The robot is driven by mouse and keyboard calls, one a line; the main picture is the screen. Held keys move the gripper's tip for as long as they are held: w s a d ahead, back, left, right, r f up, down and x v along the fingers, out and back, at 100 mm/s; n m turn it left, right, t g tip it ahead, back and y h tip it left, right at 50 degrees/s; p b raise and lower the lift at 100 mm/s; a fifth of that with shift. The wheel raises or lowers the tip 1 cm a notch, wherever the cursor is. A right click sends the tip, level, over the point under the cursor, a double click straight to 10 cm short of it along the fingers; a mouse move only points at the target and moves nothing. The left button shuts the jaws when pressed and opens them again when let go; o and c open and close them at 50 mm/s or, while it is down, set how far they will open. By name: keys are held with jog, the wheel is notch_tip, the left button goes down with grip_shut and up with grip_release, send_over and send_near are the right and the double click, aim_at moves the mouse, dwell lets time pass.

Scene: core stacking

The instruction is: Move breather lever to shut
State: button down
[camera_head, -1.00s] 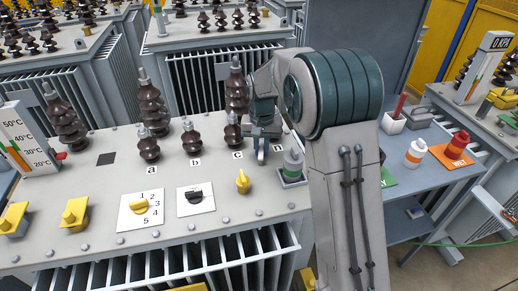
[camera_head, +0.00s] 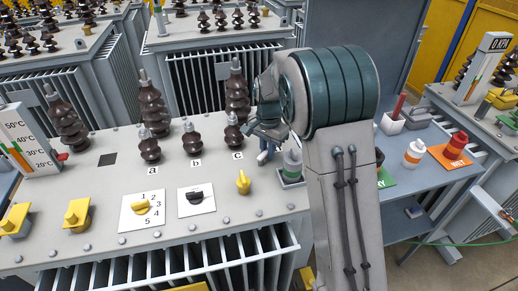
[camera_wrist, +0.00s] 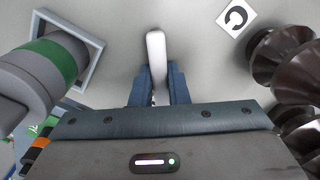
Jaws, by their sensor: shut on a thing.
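A pale, round-ended lever (camera_wrist: 155,47) stands between the two fingers of my gripper (camera_wrist: 160,76) in the wrist view, its lower part hidden by them. My gripper is shut on this lever. In the head view my gripper (camera_head: 264,156) is low over the transformer top, and the lever is mostly hidden behind it. The breather, a grey cylinder with a green band (camera_head: 292,160), sits in a square frame just right of my gripper. It also shows at the left of the wrist view (camera_wrist: 52,62).
Brown bushing c (camera_head: 233,137) stands close left of my gripper; its ribbed discs also fill the right of the wrist view (camera_wrist: 275,60). A yellow knob (camera_head: 243,182) is in front. A blue-grey side table (camera_head: 440,180) with orange and green mats is at the right.

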jog(key=shift+s+m, duration=0.1)
jog(key=shift+m, duration=0.2)
jog(key=shift+d, duration=0.1)
jog(key=shift+s+d+m+p, duration=0.15)
jog(key=shift+s+m+p, duration=0.1)
jog(key=shift+m, duration=0.65)
jog(key=shift+s+d+m+p, duration=0.15)
jog(key=shift+s+m+p, duration=0.05)
jog(key=shift+m, duration=0.7)
jog(key=m, duration=0.1)
jog(key=s+m+p, duration=0.1)
jog(key=m, duration=0.1)
jog(key=shift+d, duration=0.15)
jog(key=shift+w, duration=0.1)
jog(key=c, duration=1.3)
grip_release()
